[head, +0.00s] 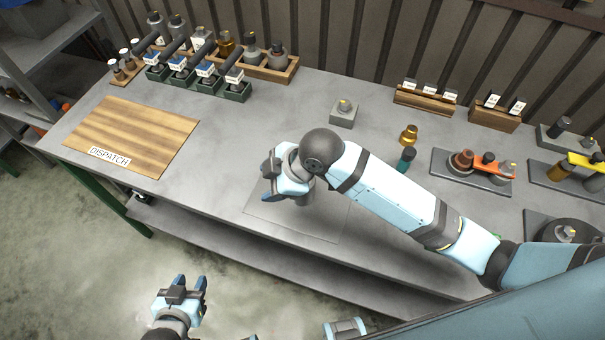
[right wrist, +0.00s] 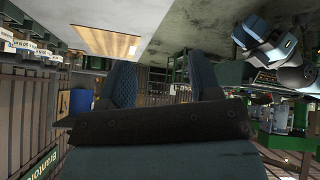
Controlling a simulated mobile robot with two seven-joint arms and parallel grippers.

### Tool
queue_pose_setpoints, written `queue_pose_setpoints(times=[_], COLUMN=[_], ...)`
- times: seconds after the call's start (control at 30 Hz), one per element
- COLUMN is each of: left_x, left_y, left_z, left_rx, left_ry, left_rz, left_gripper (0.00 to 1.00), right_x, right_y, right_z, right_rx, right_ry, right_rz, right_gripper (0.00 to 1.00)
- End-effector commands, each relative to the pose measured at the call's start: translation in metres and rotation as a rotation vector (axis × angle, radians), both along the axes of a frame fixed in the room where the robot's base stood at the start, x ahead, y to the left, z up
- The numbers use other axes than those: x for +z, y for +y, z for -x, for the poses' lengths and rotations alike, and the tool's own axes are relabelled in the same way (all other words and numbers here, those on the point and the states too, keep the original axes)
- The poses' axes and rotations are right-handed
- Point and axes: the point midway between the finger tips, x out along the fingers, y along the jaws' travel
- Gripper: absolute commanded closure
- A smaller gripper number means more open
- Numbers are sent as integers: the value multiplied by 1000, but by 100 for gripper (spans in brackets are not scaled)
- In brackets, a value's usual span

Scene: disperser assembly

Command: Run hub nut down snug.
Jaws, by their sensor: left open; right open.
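I cannot single out the hub nut for certain. A dark round hub-like part (head: 562,232) with a small brassy piece on top sits on a plate at the right end of the bench, partly cut off by my arm. A grey block (head: 343,113) with a small brassy knob stands at mid-bench. My right gripper (head: 268,178) is open over the bench's front half, well left of the round part; its open fingers (right wrist: 162,88) show nothing between them in the right wrist view. My left gripper (head: 188,284) is open and empty over the floor in front of the bench.
A wooden dispatch board (head: 132,135) lies bare at the left. Dark green holders (head: 196,82) and a wooden tray (head: 268,66) with bottles stand behind it. An orange-armed assembly (head: 474,163), a yellow-armed one (head: 590,163), a brass part (head: 409,135) and a dark green cylinder (head: 406,158) stand right.

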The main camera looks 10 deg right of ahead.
Motion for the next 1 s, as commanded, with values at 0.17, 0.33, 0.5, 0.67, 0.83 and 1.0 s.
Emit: queue_pose_setpoints(times=[0.17,0.33,0.5,0.67,0.83,1.0], left_x=[-6,-11,-13,-14,-13,-11], left_y=[3,2,1,0,-1,0], left_z=[0,0,0,0,0,0], left_rx=[2,2,-1,-3,-3,-3], left_ry=[0,1,3,3,3,3], left_rz=[-4,-3,-2,0,0,0], left_gripper=[57,57,57,57,57,57], right_x=[24,44,62,71,62,33], right_y=[-4,-25,-50,-63,-64,-64], right_z=[-15,-27,-37,-41,-41,-40], right_rx=[303,549,709,774,786,783], right_ry=[-34,-28,3,25,31,33], right_rz=[215,429,587,653,662,661], right_gripper=[43,43,43,43,43,43])
